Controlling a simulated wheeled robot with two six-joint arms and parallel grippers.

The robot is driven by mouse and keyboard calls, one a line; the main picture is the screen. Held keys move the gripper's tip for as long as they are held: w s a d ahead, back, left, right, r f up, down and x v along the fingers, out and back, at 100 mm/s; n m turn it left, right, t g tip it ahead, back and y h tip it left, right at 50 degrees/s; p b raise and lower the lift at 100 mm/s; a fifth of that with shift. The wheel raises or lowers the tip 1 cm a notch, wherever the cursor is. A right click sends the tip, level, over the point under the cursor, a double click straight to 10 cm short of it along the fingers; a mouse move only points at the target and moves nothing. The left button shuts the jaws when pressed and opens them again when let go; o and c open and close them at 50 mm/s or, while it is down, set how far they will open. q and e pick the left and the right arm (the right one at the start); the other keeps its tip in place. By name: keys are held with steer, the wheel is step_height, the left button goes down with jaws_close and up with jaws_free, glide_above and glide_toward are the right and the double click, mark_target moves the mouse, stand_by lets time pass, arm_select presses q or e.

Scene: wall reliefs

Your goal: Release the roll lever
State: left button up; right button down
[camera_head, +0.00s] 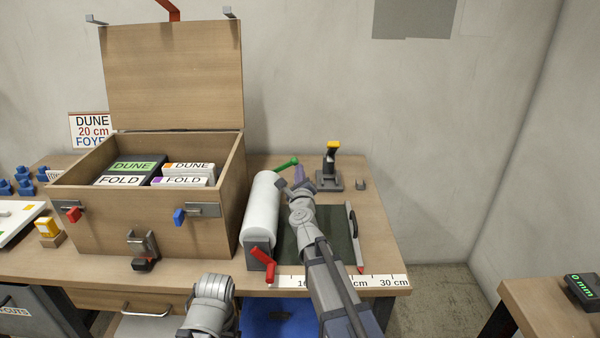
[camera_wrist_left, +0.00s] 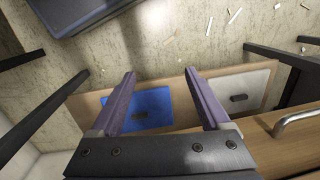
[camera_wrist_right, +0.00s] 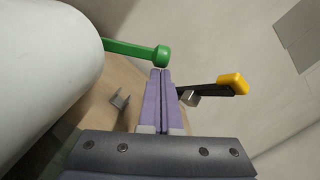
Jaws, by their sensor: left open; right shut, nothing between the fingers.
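The white roll (camera_head: 262,205) lies on the bench beside the open wooden box. A green lever (camera_head: 287,163) sticks out at its far end, and a red lever (camera_head: 265,268) sits on the grey block at its near end. My right gripper (camera_head: 298,180) is shut and empty, just right of the roll. In the right wrist view its fingertips (camera_wrist_right: 161,72) are close below the green lever's knob (camera_wrist_right: 161,56); I cannot tell whether they touch. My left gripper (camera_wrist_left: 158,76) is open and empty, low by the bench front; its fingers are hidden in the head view.
A black joystick with yellow top (camera_head: 332,165) and a small grey clip (camera_head: 361,184) stand beyond the gripper. A dark mat (camera_head: 335,240), a black-handled tool (camera_head: 353,235) and a ruler strip (camera_head: 385,281) lie right of the roll. The wooden box (camera_head: 120,235) blocks the left.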

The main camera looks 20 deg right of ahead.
steer(key=shift+r, duration=0.15)
steer(key=shift+w+a+r+n+p, duration=0.1)
steer(key=shift+a+r+n+p, duration=0.15)
steer(key=shift+r+n+p, duration=0.4)
steer(key=shift+w+a+r+n+p, duration=0.1)
steer(key=shift+a+r+n+p, duration=0.15)
steer(key=shift+r+n+p, duration=0.4)
steer(key=w+a+r+n+p, duration=0.1)
steer(key=a+r+n+p, duration=0.3)
steer(key=a+n+p, duration=0.1)
steer(key=shift+w+a+n+g+y+p, duration=0.35)
steer(key=shift+a+n, duration=0.2)
steer(key=shift+n, duration=0.25)
